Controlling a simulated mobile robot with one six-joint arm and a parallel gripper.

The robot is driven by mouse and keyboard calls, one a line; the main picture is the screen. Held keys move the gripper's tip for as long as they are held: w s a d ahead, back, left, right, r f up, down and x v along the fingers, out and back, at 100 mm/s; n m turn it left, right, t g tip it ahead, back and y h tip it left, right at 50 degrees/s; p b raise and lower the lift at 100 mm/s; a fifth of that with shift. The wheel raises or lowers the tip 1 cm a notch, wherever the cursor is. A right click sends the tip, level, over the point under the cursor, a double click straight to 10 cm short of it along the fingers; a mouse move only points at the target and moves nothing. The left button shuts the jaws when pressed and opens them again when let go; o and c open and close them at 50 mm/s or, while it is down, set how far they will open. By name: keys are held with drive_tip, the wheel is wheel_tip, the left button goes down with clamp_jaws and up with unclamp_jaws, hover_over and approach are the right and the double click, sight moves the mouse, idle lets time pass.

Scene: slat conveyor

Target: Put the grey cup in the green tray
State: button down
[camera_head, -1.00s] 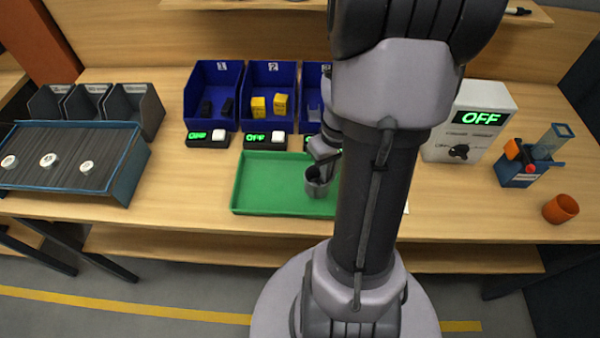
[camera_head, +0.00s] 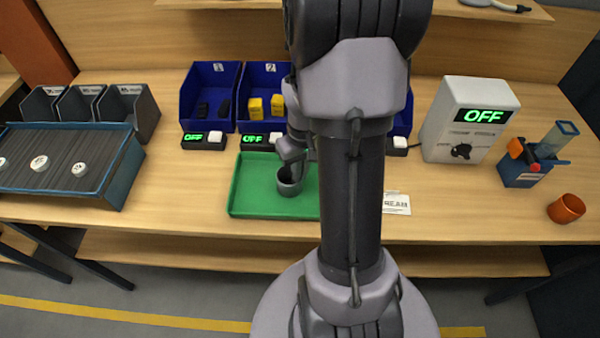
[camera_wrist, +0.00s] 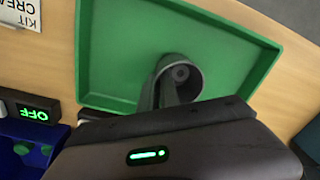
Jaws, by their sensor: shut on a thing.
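My gripper (camera_head: 292,161) is shut on the cup's wall, in the wrist view (camera_wrist: 165,92) at the cup's near side. I cannot tell whether the cup's base touches the tray floor. My arm hides the tray's right end in the head view.
Blue bins (camera_head: 211,88) with black and yellow pieces stand behind the tray, with OFF boxes (camera_head: 203,140) in front. The slat conveyor (camera_head: 60,180) is at left.

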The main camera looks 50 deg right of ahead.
drive_tip(key=shift+f, duration=0.2)
drive_tip(key=c, duration=1.6)
unclamp_jaws()
drive_tip(key=shift+r, duration=0.1)
